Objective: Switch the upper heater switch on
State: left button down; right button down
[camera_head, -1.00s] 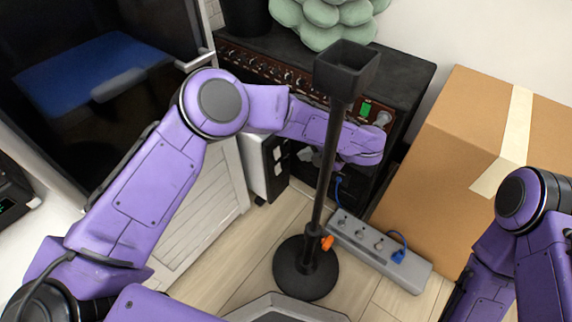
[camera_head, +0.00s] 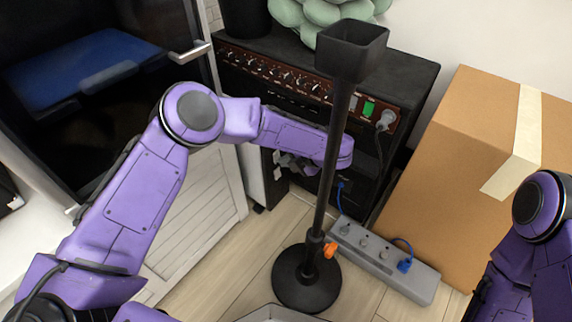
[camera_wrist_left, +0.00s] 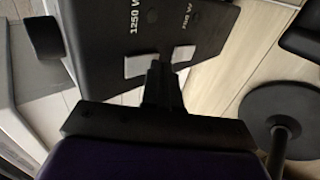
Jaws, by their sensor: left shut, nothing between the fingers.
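The heater (camera_head: 272,190) is a low unit with a black panel, beside the white slatted cabinet and partly behind my left arm. The left wrist view shows its black panel (camera_wrist_left: 200,25) close up, with a pale switch (camera_wrist_left: 140,66) by the label "1250 W" and another pale switch (camera_wrist_left: 182,54) by a second wattage label. I cannot tell which is upper or how each is tilted. My left gripper (camera_wrist_left: 160,75) is shut and empty, its fingertips in front of the panel between the two switches; contact is unclear. My right gripper is out of view.
A black stand (camera_head: 322,180) with a square cup on top rises in front of my left forearm. A grey power strip (camera_head: 375,252) lies on the floor beside it. A black amplifier (camera_head: 400,75) stands behind, and a cardboard box (camera_head: 455,150) is at right.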

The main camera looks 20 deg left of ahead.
pick_arm(q)
jog(key=shift+a+f, duration=0.15)
jog(key=shift+w+a, duration=0.1)
jog(key=shift+a, duration=0.05)
dwell(0.4)
jog(key=shift+r+p, duration=0.85)
jog(key=shift+p, duration=0.2)
